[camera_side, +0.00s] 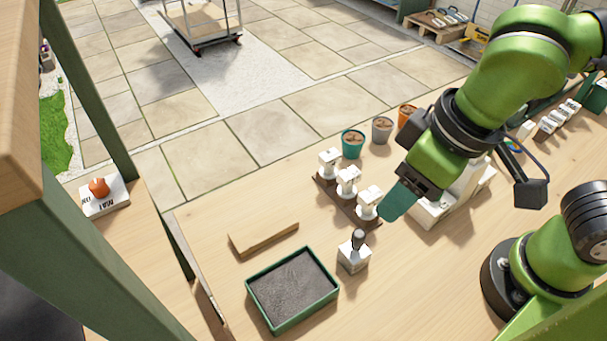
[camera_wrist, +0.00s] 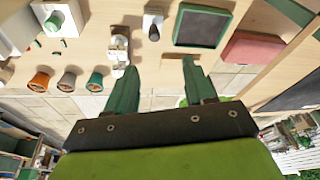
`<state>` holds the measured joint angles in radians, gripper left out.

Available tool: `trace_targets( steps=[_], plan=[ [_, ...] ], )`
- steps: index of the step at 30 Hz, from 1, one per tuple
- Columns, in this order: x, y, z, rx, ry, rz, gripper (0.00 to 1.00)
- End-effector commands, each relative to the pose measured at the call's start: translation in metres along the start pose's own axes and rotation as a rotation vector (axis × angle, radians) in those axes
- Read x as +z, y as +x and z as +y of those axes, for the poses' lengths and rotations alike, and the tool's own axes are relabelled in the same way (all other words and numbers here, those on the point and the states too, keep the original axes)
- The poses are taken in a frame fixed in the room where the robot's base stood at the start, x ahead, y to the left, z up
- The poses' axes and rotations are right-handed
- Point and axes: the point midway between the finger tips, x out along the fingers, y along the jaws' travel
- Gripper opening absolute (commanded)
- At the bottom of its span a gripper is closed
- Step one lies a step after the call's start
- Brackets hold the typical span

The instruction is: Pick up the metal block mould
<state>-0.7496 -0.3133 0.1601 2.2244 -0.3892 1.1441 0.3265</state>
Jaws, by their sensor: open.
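The metal block mould (camera_side: 353,256) is a small pale silvery cube with a dark upright handle on top. It stands on the wooden bench, to the right of the green-rimmed tray. In the wrist view the mould (camera_wrist: 152,22) shows near the top edge, beyond the fingertips. My gripper (camera_side: 398,204) is above the bench, up and to the right of the mould in the side view, apart from it. In the wrist view my gripper (camera_wrist: 160,67) has its two green fingers spread with nothing between them.
A dark rack with several white pieces (camera_side: 348,181) stands close to my gripper. Green (camera_side: 352,143), grey (camera_side: 381,130) and orange pots stand behind it. The tray of dark gravel (camera_side: 306,318) and a wooden strip (camera_side: 263,238) lie left of the mould. Bare bench surrounds the mould's front.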

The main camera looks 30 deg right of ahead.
Motion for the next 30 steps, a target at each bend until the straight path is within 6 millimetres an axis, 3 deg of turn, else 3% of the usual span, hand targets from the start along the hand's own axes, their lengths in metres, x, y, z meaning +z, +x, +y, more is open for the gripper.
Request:
trace_targets(
  steps=[2, 5, 8, 21, 30],
  plan=[
    [0.001, -0.002, -0.013, 0.043, 0.000, -0.007, 0.54],
    [-0.004, -0.006, -0.007, 0.075, 0.069, 0.005, 0.54],
    [-0.002, 0.002, -0.005, 0.082, 0.098, -0.001, 0.54],
    [-0.001, 0.090, 0.003, 0.081, 0.098, -0.004, 0.54],
    [-0.002, 0.116, 0.005, 0.079, 0.098, -0.002, 0.54]
  ],
)
